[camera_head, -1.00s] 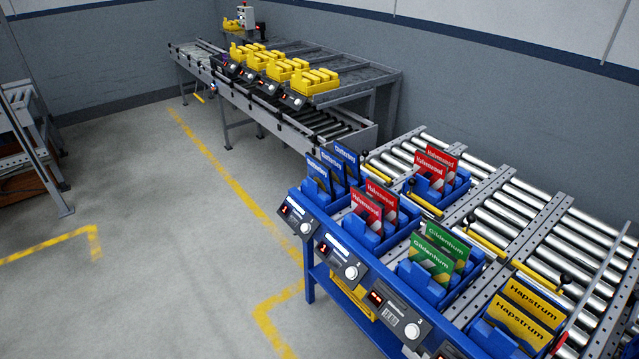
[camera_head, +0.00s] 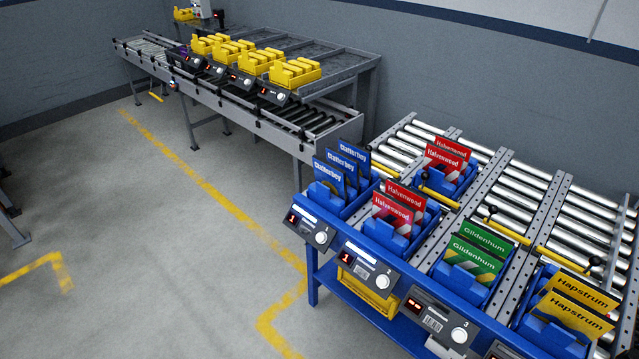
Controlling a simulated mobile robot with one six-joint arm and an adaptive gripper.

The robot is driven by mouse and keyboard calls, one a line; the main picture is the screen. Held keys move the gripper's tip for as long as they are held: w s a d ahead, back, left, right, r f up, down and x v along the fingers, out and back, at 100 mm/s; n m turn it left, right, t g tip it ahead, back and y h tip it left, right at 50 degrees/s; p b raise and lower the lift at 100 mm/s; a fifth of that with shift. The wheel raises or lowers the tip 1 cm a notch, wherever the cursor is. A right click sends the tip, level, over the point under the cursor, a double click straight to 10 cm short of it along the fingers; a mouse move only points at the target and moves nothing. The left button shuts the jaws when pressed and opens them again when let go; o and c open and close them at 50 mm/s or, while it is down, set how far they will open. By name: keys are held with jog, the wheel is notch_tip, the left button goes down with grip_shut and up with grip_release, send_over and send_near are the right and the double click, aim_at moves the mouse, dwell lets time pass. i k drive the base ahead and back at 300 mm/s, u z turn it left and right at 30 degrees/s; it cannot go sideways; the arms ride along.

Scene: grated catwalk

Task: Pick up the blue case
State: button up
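Blue cases labelled "Clatterbey" (camera_head: 330,178) stand upright, one behind another, in a blue holder at the left end of the near blue rack, above the control box marked 1. Several of them show. Their lower parts are hidden by the holder. My gripper is not in view, so nothing shows it near the cases.
Red cases (camera_head: 393,213), green cases (camera_head: 473,257) and yellow cases (camera_head: 572,312) stand in neighbouring blue holders. More red cases (camera_head: 447,158) stand behind. A roller conveyor (camera_head: 520,200) lies behind the rack. Another conveyor with yellow bins (camera_head: 295,72) stands farther back. Grey floor (camera_head: 150,260) is clear at left.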

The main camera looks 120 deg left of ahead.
aim_at(333, 177)
jog(key=k, duration=1.45)
jog(key=z, duration=0.7)
jog(key=k, duration=0.15)
jog(key=u, duration=3.05)
jog(key=i, duration=0.35)
jog(key=u, duration=0.1)
